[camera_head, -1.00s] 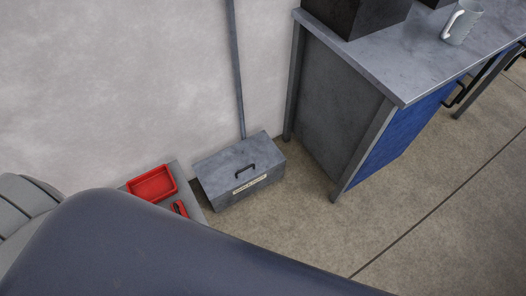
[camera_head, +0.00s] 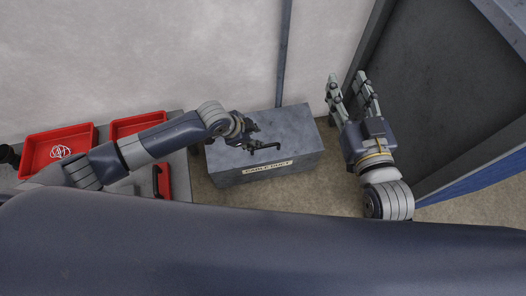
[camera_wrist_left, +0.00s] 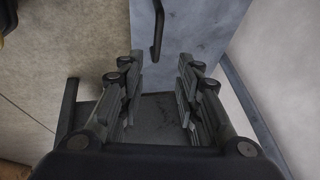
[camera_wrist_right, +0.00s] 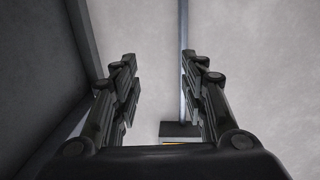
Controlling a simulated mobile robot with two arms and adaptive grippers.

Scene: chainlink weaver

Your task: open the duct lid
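The grey cable duct box (camera_head: 298,128) stands on the floor against the wall, its lid closed, a "CABLE DUCT" label on its front. A dark bar handle (camera_head: 266,148) sits on the lid, partly hidden by my left gripper. My left gripper (camera_head: 250,130) is over the left part of the lid, close to the handle. In the left wrist view it is open (camera_wrist_left: 160,75) and empty, with the handle (camera_wrist_left: 158,30) ahead of the fingertips, not between them. My right gripper (camera_head: 347,80) is open and empty to the right of the duct, pointing toward the wall.
A grey bench (camera_head: 181,178) left of the duct holds red trays (camera_head: 62,148) and a red item (camera_head: 162,182). A dark cabinet side (camera_head: 440,105) stands close to my right gripper. A vertical conduit (camera_head: 284,50) runs up the wall behind the duct.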

